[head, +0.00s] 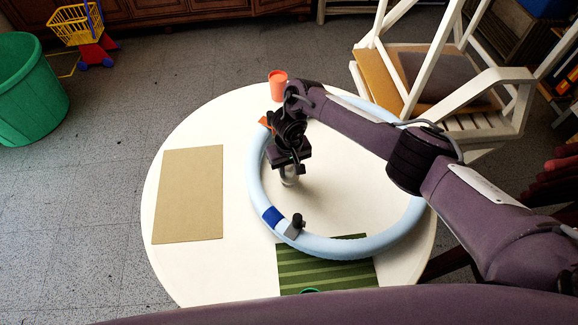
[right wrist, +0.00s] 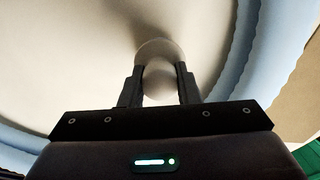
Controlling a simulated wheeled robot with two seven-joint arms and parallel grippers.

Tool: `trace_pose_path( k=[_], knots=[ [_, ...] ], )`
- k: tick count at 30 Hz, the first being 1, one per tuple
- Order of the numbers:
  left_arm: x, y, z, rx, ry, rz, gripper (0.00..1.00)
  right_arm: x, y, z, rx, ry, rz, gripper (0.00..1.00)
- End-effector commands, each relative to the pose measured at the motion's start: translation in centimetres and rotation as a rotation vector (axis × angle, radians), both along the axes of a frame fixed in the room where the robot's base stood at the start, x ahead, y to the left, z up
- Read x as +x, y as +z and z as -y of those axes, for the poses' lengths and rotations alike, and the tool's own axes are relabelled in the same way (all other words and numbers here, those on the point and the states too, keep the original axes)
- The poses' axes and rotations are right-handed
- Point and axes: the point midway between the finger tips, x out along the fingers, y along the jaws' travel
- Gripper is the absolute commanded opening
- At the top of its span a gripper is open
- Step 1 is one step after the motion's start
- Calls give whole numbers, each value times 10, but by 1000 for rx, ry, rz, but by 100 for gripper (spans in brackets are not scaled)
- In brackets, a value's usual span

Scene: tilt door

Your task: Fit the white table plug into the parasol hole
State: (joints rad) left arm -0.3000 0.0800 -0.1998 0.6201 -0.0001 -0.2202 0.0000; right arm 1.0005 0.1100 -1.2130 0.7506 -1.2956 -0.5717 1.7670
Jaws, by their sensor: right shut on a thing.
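The round white table (head: 215,262) fills the middle of the head view. My right gripper (head: 289,172) points down over it, inside the light-blue ring. It is shut on the white table plug (head: 289,181). In the right wrist view, the plug's round knob (right wrist: 158,82) sits between the two fingers, with a wider pale disc (right wrist: 160,48) behind it. The disc is close to the tabletop; I cannot tell whether it touches. I cannot make out the parasol hole; the gripper, plug or shadow may hide it. My left gripper is not in view.
The light-blue ring (head: 341,246) lies around the gripper, with a grey block and black knob (head: 296,226) on it. A tan board (head: 188,195), an orange cup (head: 278,85) and a green striped mat (head: 320,270) lie around it. A white chair (head: 440,65) stands behind right.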

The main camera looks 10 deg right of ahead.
Motion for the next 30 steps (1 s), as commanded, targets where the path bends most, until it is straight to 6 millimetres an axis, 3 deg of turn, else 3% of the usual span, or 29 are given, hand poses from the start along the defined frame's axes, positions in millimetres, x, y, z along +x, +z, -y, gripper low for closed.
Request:
trace_pose_path(
  k=[30],
  knots=[
    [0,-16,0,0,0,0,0,0,-26,0,0,0,0,7]
  ],
)
